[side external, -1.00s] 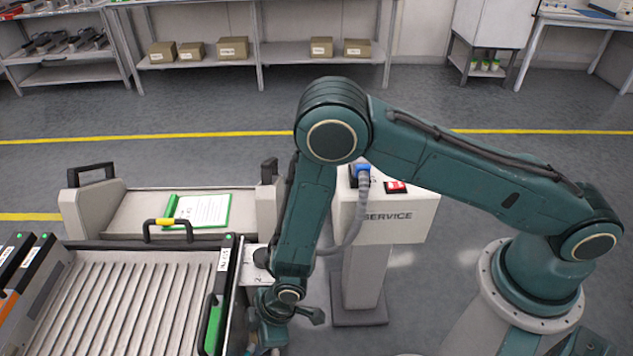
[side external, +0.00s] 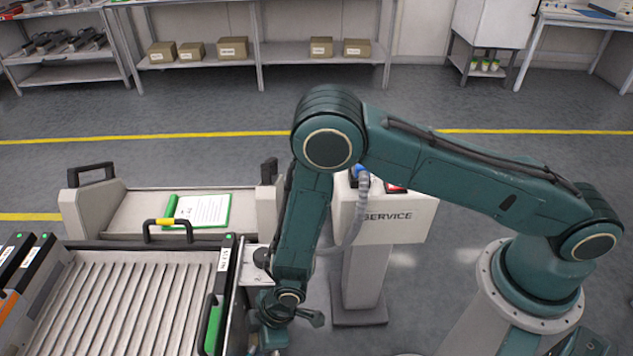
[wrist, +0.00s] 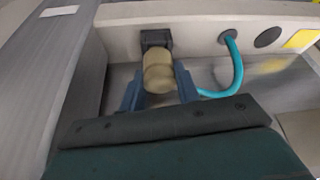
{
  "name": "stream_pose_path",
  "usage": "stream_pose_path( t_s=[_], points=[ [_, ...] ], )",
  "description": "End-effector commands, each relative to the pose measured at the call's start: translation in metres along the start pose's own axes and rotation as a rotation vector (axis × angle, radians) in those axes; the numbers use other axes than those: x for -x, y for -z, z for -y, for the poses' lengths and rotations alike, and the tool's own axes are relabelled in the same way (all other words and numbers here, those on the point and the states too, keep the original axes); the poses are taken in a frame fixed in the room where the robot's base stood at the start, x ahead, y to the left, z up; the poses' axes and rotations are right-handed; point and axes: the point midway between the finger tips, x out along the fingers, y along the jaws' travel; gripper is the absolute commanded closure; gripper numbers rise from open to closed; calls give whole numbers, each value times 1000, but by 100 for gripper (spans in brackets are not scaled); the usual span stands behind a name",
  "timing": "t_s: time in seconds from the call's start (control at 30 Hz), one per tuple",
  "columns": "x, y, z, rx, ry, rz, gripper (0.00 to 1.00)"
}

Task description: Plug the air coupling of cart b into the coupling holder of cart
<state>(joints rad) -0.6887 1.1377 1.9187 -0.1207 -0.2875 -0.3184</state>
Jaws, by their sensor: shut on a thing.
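In the wrist view, a tan, brass-like cylindrical air coupling (wrist: 159,74) sits between the blue fingers of my gripper (wrist: 160,88), which is shut on it. Its far end meets a dark square coupling holder (wrist: 154,38) on the cart's pale panel (wrist: 195,37). I cannot tell how deep it sits in the holder. A teal hose (wrist: 238,68) runs from a round port on the panel and curves down behind my gripper. In the side view my gripper is at the bottom edge, beside the cart (side external: 130,300), and the coupling is hidden.
A grey service post (side external: 385,218) with a blue plug and hose stands right of the cart. A second trolley (side external: 135,212) with a green clipboard (side external: 200,211) stands behind. A dark round port (wrist: 268,37) and yellow label (wrist: 301,38) are on the panel.

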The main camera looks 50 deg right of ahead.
Motion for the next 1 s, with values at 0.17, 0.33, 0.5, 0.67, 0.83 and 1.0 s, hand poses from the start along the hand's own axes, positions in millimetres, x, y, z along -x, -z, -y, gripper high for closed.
stream_pose_path(
  t_s=[0.17,0.33,0.5,0.67,0.83,1.0],
  points=[
    [-2,0,0,0,0,-1,100],
    [-3,-1,0,0,0,-1,56],
    [-3,-1,0,0,0,0,43],
    [-3,-1,0,0,0,1,33],
    [-3,-1,0,0,0,1,28],
    [-2,-1,0,0,0,0,28]
  ],
)
